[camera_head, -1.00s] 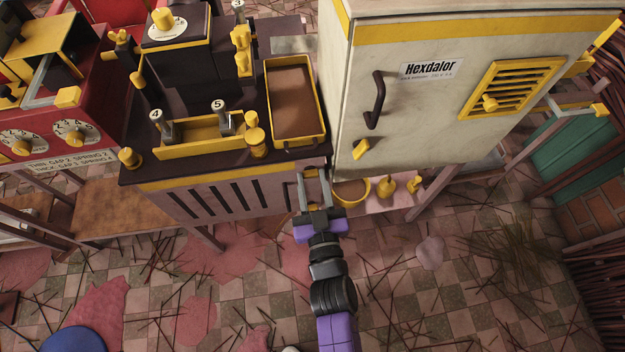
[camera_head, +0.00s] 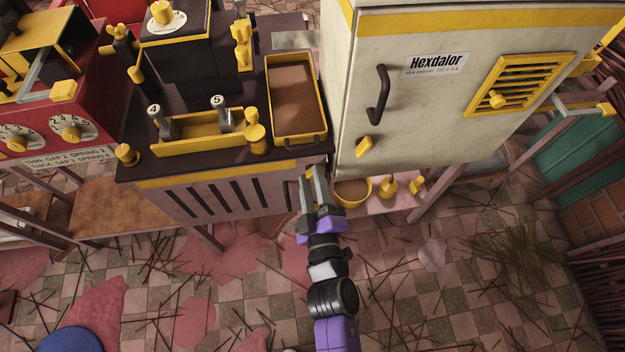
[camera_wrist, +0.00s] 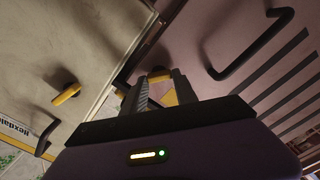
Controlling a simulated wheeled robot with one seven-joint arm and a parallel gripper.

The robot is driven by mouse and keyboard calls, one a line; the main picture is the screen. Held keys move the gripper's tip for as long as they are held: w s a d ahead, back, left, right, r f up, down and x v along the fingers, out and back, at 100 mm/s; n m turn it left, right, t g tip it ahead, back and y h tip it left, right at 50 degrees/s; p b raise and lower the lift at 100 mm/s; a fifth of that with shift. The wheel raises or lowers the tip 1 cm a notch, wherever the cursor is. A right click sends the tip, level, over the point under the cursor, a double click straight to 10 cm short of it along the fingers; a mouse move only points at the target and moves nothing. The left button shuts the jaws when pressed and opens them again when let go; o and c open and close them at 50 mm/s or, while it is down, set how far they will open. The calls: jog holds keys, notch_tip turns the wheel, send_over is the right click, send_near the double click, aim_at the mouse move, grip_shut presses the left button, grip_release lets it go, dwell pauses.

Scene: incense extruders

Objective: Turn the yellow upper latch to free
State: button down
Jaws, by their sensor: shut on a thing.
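My gripper (camera_head: 314,176) is at the right end of the slatted cabinet (camera_head: 228,200), below the brown tray. In the wrist view my gripper (camera_wrist: 162,80) has its two grey fingers closed around a yellow piece (camera_wrist: 163,93). This piece looks like a latch on the slatted cabinet's front, but the fingers hide most of it, so its turn angle cannot be told. Another yellow latch (camera_head: 364,147) sits tilted on the white cabinet door, apart from the gripper; it also shows in the wrist view (camera_wrist: 67,94).
The white cabinet (camera_head: 400,110) with a dark handle (camera_head: 377,94) stands close on the right. A dark bar handle (camera_wrist: 255,45) is near the fingers. A yellow bowl (camera_head: 352,192) stands on a low shelf right of the gripper. Sticks litter the open floor.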

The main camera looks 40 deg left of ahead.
jog(key=shift+f+n, duration=0.1)
jog(key=shift+n, duration=1.4)
jog(key=c, duration=1)
grip_release()
jog(key=shift+o, duration=0.2)
jog(key=p+v, duration=0.1)
jog(key=v, duration=0.7)
jog(key=shift+a, duration=0.15)
